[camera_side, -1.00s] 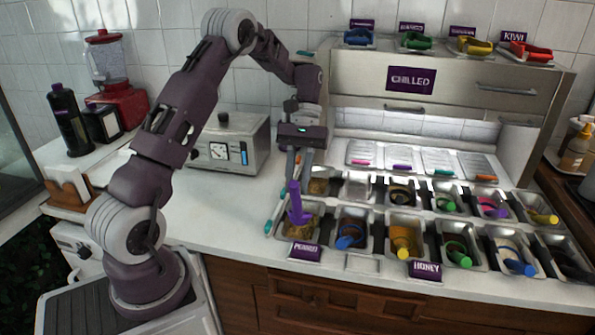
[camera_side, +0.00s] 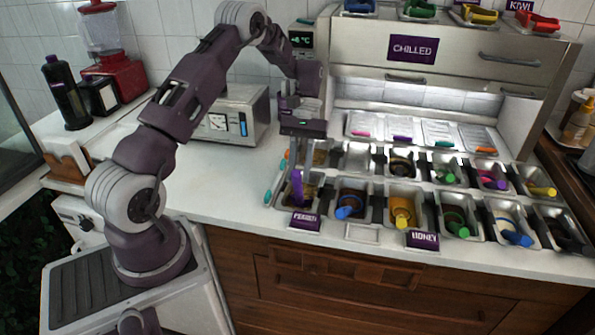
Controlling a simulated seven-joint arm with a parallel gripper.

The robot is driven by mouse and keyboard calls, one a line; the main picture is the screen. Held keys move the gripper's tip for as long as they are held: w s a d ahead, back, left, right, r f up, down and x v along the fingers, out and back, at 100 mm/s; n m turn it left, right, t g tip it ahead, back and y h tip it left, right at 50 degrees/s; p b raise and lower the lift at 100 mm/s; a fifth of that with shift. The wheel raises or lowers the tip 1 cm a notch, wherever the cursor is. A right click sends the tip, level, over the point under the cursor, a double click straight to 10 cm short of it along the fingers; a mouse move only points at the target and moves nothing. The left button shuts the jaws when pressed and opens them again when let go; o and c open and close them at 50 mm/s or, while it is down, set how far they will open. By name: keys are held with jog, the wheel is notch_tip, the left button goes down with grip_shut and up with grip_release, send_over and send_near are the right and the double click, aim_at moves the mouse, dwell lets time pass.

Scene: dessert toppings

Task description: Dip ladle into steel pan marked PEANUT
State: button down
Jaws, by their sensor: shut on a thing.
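The steel pan marked PEANUT (camera_side: 315,205) is at the front left end of the pan rows, behind its purple PEANUT label (camera_side: 305,221). A ladle with a purple handle (camera_side: 297,188) stands nearly upright over this pan, and its lower end is down inside the pan. My gripper (camera_side: 297,168) points down above the pan and is shut on the ladle at the top of its handle. The ladle's bowl is hidden by the pan's front wall, so I cannot tell how deep it sits.
Pans with coloured utensils fill two rows to the right, the closest holding a blue one (camera_side: 347,212). A HONEY label (camera_side: 423,239) is farther right. The CHILLED cabinet (camera_side: 440,60) rises behind.

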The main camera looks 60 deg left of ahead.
jog(key=shift+s+d+f+t+y, duration=0.1)
jog(key=shift+f+t+y, duration=0.5)
jog(key=shift+t+y, duration=0.35)
jog(key=shift+s+d+f+t+y, duration=0.1)
jog(key=shift+f+t+y, duration=0.5)
jog(key=shift+t+y, duration=0.35)
jog(key=shift+t+y, duration=0.3)
jog(key=shift+s+d+r, duration=0.1)
jog(key=shift+r, duration=1.05)
jog(key=shift+s+d+r, duration=0.15)
jog(key=shift+r, duration=1)
jog(key=shift+s+d+r, duration=0.1)
jog(key=shift+r, duration=2.75)
